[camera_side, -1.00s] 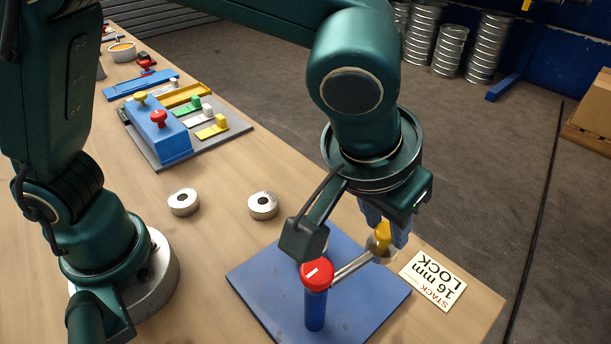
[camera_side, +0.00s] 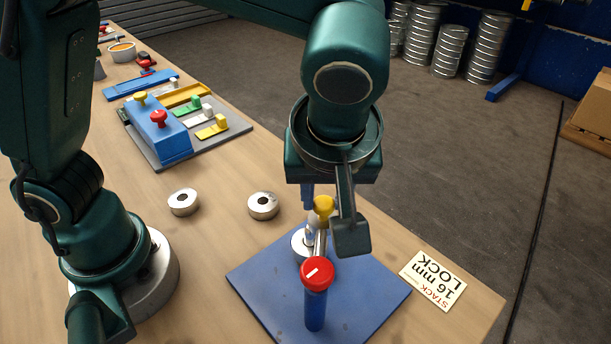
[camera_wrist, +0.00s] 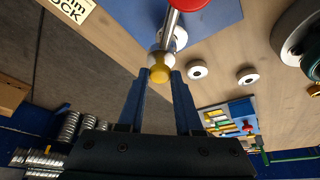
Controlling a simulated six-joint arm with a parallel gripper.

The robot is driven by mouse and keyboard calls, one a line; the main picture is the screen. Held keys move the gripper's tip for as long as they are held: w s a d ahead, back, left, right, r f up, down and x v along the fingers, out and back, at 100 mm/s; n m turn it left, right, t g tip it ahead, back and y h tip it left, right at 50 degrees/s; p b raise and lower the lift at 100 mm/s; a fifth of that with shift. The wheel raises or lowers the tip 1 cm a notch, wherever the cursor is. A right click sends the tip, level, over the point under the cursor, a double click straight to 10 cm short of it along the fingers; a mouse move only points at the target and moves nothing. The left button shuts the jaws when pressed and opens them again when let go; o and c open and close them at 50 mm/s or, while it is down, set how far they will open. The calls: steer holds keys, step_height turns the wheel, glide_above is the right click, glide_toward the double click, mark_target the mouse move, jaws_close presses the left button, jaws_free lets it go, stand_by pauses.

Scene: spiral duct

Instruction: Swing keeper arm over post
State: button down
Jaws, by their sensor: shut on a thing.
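The keeper arm (camera_side: 321,244) is a silver bar running from a red-capped blue pivot column (camera_side: 316,288) to a yellow knob (camera_side: 323,207). My gripper (camera_side: 322,207) is shut on the yellow knob, which shows between the blue fingertips in the wrist view (camera_wrist: 161,74). A pale upright post (camera_side: 311,233) with a silver ring (camera_side: 299,246) around its foot stands on the blue base plate (camera_side: 375,290). The bar's knob end overlaps the post in the side view; I cannot tell whether it lies over it or beside it.
Two loose silver rings (camera_side: 183,202) (camera_side: 263,206) lie on the wooden table left of the plate. A "STACK 16 mm LOCK" card (camera_side: 433,280) lies to the right. A grey board with coloured blocks (camera_side: 165,135) sits farther back. The plate's front right is clear.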

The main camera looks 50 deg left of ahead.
mark_target(318, 234)
steer(key=shift+s+a+n, duration=0.3)
steer(key=shift+n, duration=0.3)
steer(key=c, duration=0.6)
jaws_free()
steer(key=shift+v, duration=2.6)
